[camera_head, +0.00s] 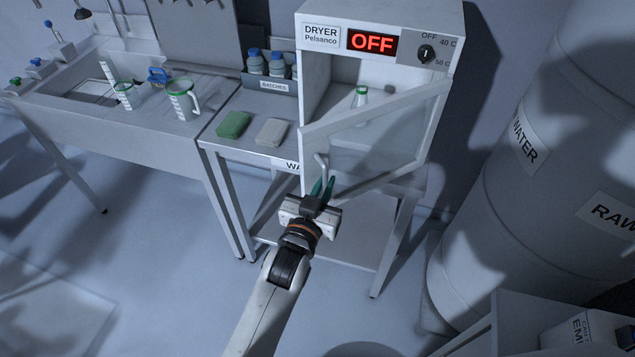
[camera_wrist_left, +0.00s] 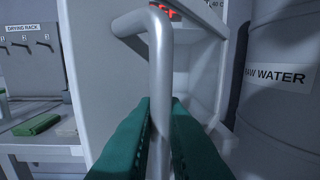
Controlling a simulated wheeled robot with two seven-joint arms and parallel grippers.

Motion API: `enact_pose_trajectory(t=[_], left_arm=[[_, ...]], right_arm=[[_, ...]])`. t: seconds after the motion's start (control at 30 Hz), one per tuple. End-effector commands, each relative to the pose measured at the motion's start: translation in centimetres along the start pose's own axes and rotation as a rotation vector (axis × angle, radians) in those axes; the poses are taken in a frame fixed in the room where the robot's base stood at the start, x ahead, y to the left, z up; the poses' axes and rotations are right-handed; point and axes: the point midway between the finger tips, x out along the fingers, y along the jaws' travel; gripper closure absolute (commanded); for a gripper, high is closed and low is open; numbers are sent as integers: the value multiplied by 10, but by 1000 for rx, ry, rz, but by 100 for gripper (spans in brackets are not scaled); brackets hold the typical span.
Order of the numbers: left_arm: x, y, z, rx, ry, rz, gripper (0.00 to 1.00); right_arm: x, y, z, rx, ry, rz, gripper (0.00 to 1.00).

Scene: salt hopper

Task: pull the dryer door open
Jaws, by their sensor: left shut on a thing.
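The dryer (camera_head: 312,70) stands on a bench, with a red OFF display. Its framed, see-through door (camera_head: 375,135) stands ajar, swung out from the body on its right-hand side. A small green-capped bottle (camera_head: 361,98) shows inside. The door handle (camera_head: 320,160) is a grey bent bar at the door's left edge; in the left wrist view the handle (camera_wrist_left: 160,60) runs down between the fingers. My left gripper (camera_head: 322,187), with green fingers, is shut on the handle, its lower part hidden between them. My right gripper is in neither view.
Green and pale blocks (camera_head: 234,124) lie on the bench left of the dryer, before a batches rack (camera_head: 270,85) of bottles. A sink counter (camera_head: 150,125) is further left. A large raw water drum (camera_head: 500,200) stands right. The floor before the bench is clear.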

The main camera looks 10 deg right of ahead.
Motion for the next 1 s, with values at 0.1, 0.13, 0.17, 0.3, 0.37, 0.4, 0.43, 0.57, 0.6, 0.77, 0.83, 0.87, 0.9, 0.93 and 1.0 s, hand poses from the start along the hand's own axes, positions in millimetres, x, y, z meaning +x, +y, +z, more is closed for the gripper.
enact_pose_trajectory(t=[0.1,0.13,0.17,0.3,0.37,0.4,0.43,0.57,0.6,0.77,0.83,0.87,0.9,0.93,1.0], left_arm=[[1,-2,2,1,-5,-4,100],[1,-2,2,1,-5,-4,100],[1,-3,2,1,-5,-4,100],[1,-3,2,0,-6,-4,100],[1,-3,2,0,-6,-4,100],[1,-2,2,0,-6,-4,100],[1,-2,2,0,-6,-4,88],[1,-2,2,-1,-6,-3,71],[1,-2,2,-1,-5,-3,71],[0,-2,2,-1,-4,-2,71],[-1,-2,1,-1,-3,-2,71],[-2,-1,1,-1,-3,-2,71],[-5,-2,0,-1,-3,-2,71],[-8,-2,0,-1,-3,-2,71],[-18,-2,-1,-1,-3,-2,71]], right_arm=[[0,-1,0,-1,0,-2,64],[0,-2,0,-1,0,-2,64],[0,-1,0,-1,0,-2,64],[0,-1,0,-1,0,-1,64],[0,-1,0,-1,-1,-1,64],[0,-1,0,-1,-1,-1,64],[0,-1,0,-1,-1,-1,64],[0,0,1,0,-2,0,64],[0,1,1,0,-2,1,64],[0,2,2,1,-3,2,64],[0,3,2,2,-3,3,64],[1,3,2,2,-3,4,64],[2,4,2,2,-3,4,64],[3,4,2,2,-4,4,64],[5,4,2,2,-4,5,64]])
